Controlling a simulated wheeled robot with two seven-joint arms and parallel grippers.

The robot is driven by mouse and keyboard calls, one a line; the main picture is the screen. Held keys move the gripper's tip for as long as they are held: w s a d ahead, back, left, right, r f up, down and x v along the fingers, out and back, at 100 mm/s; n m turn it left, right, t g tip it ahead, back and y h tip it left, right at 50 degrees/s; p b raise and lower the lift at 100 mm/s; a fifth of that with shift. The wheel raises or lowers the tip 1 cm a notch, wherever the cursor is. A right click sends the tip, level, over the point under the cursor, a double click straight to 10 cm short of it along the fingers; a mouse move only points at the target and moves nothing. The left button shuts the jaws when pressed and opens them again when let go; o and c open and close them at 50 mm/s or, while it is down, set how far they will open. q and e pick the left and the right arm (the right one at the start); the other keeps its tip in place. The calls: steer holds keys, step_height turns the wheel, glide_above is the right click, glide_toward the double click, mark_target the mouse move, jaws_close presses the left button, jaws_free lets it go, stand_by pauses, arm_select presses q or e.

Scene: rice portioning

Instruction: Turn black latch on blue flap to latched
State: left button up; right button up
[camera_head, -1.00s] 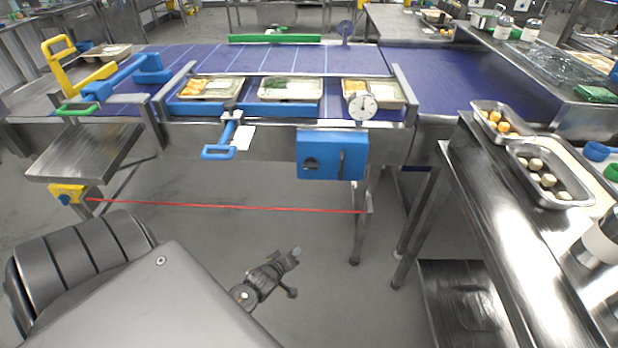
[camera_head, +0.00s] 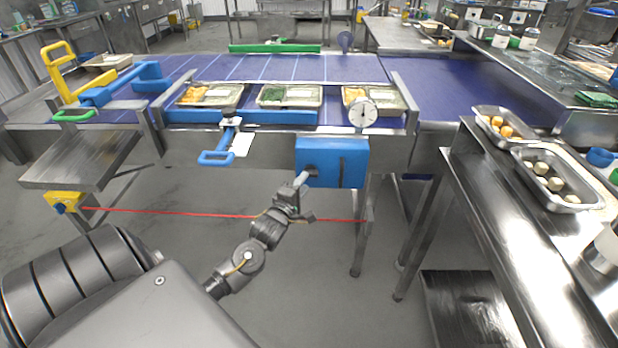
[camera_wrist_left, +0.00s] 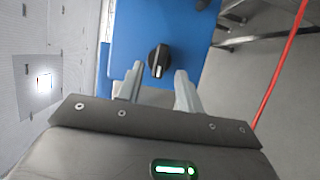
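The blue flap (camera_head: 345,150) is the front of a blue box under the conveyor's front edge. The black latch, a round knob with a ridge and a white mark, shows in the left wrist view (camera_wrist_left: 159,56), on the blue face (camera_wrist_left: 184,25). Its ridge runs roughly up and down in that picture. My left gripper (camera_head: 305,178) is at the left part of the flap and partly hides the latch in the head view. In the wrist view its two fingers (camera_wrist_left: 160,72) are apart, one on each side of the latch, with gaps showing. My right gripper is not in view.
A dark upright bar (camera_head: 341,168) is on the flap's right part. A dial gauge (camera_head: 363,114) stands above it. A blue handle (camera_head: 215,158) hangs to the left. A red cord (camera_head: 160,213) runs below the conveyor. A steel table (camera_head: 490,205) stands at the right.

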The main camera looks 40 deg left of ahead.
arm_select(q)
steer(key=shift+x, duration=2.2)
jaws_close()
